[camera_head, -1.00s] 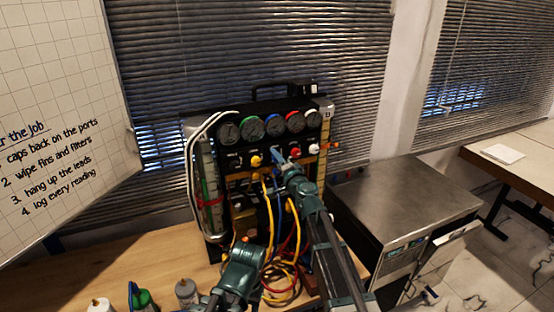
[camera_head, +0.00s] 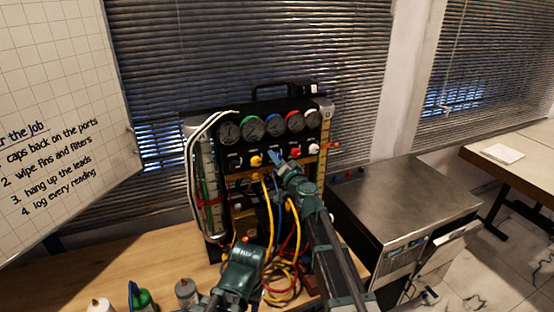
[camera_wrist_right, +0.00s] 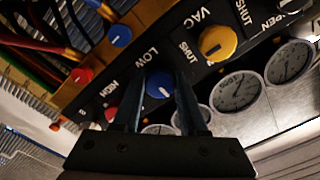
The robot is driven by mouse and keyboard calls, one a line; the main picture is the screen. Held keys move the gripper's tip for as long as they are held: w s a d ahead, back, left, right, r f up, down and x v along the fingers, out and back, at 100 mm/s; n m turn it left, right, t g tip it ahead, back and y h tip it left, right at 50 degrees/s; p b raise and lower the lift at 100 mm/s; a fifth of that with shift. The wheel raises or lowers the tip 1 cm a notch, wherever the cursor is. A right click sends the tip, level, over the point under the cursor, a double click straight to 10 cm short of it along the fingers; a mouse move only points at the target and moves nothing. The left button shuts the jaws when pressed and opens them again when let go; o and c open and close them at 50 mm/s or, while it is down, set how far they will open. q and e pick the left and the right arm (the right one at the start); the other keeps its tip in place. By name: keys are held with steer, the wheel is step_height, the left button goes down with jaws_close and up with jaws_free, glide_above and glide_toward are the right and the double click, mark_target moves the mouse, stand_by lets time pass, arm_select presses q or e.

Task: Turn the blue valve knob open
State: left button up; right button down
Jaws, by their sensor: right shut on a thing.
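The blue valve knob (camera_wrist_right: 158,83) is on the black panel of the gauge rig (camera_head: 243,147), beside the word LOW in the right wrist view. A white mark shows on its face. My right gripper (camera_wrist_right: 160,80) has one finger on each side of it and is shut on it. In the head view the right gripper (camera_head: 275,156) reaches the panel just right of the yellow knob (camera_head: 256,161) and largely covers the blue knob. My left arm's end (camera_head: 243,262) is low in front of the rig; its fingers cannot be made out.
A red knob (camera_head: 294,150) and a white knob (camera_head: 313,148) are to the right, below a row of gauges (camera_head: 274,124). Yellow, red and blue hoses (camera_head: 284,275) hang in front. A metal cabinet (camera_head: 410,200) is at right.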

stand_by(0.3)
steer(key=shift+c, duration=2.2)
jaws_free()
steer(key=shift+s, duration=0.15)
steer(key=v, duration=1.3)
steer(key=shift+s+d, duration=0.2)
steer(key=shift+s, duration=0.05)
